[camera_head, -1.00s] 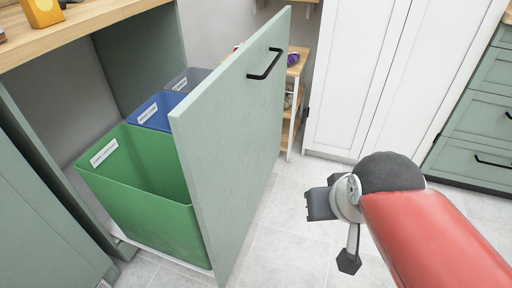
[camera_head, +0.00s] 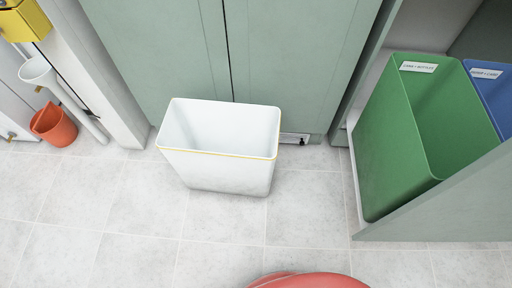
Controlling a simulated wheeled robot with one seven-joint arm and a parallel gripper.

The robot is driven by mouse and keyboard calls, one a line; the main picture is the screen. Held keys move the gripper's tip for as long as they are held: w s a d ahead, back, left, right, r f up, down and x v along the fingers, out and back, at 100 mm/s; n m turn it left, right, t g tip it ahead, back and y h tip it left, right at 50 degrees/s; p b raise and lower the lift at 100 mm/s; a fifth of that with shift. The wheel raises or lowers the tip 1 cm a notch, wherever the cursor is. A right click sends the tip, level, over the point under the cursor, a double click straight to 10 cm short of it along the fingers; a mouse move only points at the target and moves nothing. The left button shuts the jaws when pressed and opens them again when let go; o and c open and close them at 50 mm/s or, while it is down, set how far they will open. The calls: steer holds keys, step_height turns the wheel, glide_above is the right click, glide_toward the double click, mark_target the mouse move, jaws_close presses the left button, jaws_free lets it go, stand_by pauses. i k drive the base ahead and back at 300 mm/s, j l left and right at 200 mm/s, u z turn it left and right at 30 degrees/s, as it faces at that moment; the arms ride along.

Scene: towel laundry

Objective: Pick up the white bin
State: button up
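The white bin (camera_head: 225,170) stands upright on the tiled floor in the middle of the head view. It is a tall rectangular bin with an open top and a thin yellow line along its front rim. Its inside looks empty as far as I can see. Its back is close to the green cabinet doors. My gripper is out of view. Only a red part of my arm shows at the bottom edge, in front of the bin and apart from it.
Green cabinet doors (camera_head: 160,60) stand behind the bin. At right, a pull-out unit holds a green bin (camera_head: 385,150) and a blue bin (camera_head: 492,95). An orange bucket (camera_head: 53,125) stands at left. The tiled floor (camera_head: 120,230) in front is clear.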

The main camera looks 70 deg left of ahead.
mark_target(218, 146)
steer(key=u, duration=3)
steer(key=z, duration=2.05)
steer(key=u, duration=0.6)
steer(key=i+l+u, duration=0.1)
steer(key=u, duration=0.35)
steer(key=i+l+u, duration=0.1)
steer(key=u, duration=0.35)
steer(key=l+u, duration=0.3)
steer(key=u, duration=0.15)
steer(key=l+u, duration=0.2)
steer(key=u, duration=0.25)
